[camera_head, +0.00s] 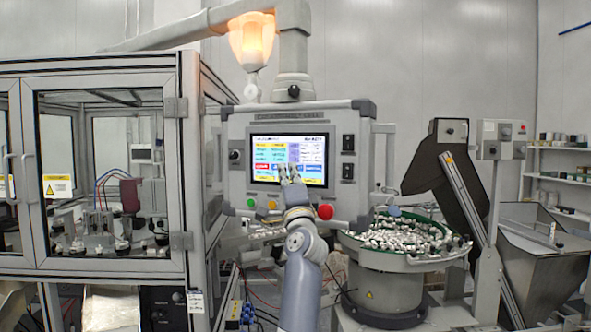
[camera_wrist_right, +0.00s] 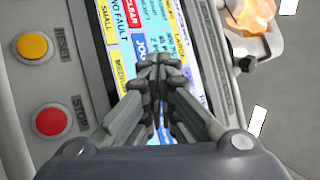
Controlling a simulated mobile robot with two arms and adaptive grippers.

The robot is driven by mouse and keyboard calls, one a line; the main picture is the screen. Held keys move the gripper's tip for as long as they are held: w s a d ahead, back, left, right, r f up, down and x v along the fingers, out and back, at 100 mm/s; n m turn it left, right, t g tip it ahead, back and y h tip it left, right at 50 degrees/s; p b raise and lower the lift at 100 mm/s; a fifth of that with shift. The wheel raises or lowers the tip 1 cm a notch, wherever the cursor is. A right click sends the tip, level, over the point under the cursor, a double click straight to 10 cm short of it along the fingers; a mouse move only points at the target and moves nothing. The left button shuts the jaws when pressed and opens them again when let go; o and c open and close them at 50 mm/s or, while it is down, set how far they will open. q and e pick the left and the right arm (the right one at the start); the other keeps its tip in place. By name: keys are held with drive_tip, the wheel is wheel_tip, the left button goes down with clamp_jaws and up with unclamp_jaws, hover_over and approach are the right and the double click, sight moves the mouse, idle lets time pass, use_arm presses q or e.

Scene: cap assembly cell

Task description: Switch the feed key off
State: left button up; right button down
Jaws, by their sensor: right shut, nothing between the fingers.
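The grey control panel (camera_head: 236,192) hangs from an arm and carries a lit touch screen (camera_head: 262,142). Two dark switches, an upper one (camera_head: 348,142) and a lower one (camera_head: 347,171), sit right of the screen, and a round dark knob (camera_head: 236,155) sits left of it. I cannot tell which of these is the feed key; their labels are too small. My right gripper (camera_head: 290,172) is shut and empty in front of the screen's lower middle. In the right wrist view its fingertips (camera_wrist_right: 156,66) overlap the screen; I cannot tell whether they touch it. My left gripper is out of view.
Below the screen are a green button (camera_head: 251,203), a yellow RESET button (camera_wrist_right: 32,46) and a red STOP button (camera_wrist_right: 52,122). A lit amber lamp (camera_head: 251,40) hangs above. A bowl feeder (camera_head: 385,282) and a grey switch box (camera_head: 502,130) stand right; a glazed cabinet (camera_head: 100,78) stands left.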

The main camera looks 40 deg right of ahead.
drive_tip(key=shift+a, duration=0.15)
drive_tip(key=shift+s+a+p, duration=0.3)
drive_tip(key=shift+s+a, duration=0.05)
drive_tip(key=shift+a, duration=0.15)
drive_tip(key=shift+s+a+p, duration=0.25)
drive_tip(key=shift+s+a, duration=0.2)
drive_tip(key=shift+a, duration=0.25)
drive_tip(key=shift+s+a+p, duration=0.2)
drive_tip(key=shift+s+a, duration=0.2)
drive_tip(key=shift+a, duration=0.3)
drive_tip(key=shift+s+a+p, duration=0.25)
drive_tip(key=shift+s+a, duration=0.2)
drive_tip(key=shift+a, duration=0.25)
